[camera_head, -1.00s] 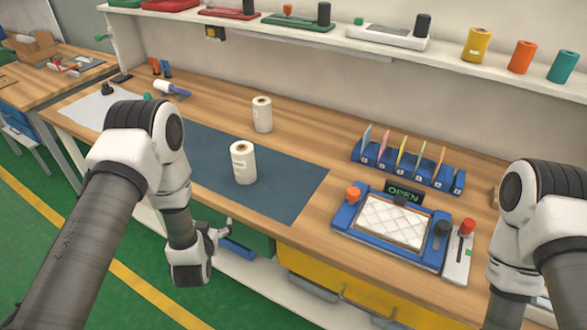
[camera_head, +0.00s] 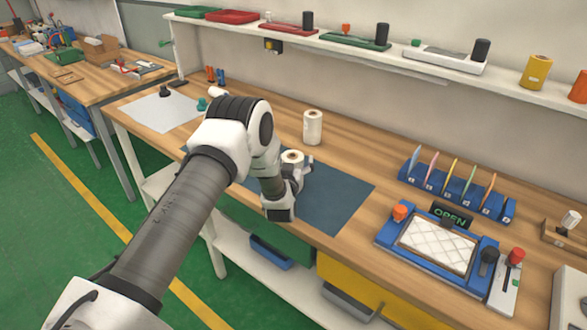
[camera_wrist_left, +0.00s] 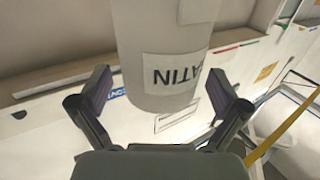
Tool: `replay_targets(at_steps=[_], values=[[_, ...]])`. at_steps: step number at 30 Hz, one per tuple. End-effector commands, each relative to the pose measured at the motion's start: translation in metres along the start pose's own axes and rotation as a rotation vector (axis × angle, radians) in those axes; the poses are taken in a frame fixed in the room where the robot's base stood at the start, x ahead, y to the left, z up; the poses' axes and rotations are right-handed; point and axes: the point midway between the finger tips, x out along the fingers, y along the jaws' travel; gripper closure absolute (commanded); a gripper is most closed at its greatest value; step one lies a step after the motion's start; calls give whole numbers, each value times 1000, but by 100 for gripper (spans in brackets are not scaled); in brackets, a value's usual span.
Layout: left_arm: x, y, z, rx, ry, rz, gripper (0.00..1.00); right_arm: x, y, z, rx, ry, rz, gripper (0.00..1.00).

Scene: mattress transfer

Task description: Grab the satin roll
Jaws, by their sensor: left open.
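The satin roll (camera_wrist_left: 160,70) is a pale cylinder with a label reading "SATIN" upside down, in the left wrist view. It stands between the spread fingers of my left gripper (camera_wrist_left: 160,95), with a gap to each finger. In the head view only the top of this roll (camera_head: 292,156) shows on the dark blue mat (camera_head: 335,203); my left gripper (camera_head: 298,172) and wrist hide the rest. My left gripper is open. My right gripper is not in view.
Another white roll (camera_head: 313,127) stands just behind the mat on the wooden bench. A blue rack (camera_head: 455,195) with coloured cards and a blue-framed device (camera_head: 437,246) with an "OPEN" sign are to the right. A shelf (camera_head: 390,65) runs along the back wall.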

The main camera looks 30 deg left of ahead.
Motion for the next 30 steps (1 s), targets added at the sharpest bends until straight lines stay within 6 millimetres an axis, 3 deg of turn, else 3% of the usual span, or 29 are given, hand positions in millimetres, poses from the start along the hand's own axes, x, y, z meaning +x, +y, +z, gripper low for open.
replay_targets(at_steps=[8, 15, 16, 17, 30], values=[[7, 0, 2, 1, -2, 0, 1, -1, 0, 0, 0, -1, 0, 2], [7, 0, 2, 0, -2, 0, 86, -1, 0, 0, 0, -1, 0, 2], [7, 0, 2, 0, -2, 0, 97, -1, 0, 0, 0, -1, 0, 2], [7, 0, 1, 0, 0, 0, 100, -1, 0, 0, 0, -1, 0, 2], [8, 0, -10, -1, 0, 0, 100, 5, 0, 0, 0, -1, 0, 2]])
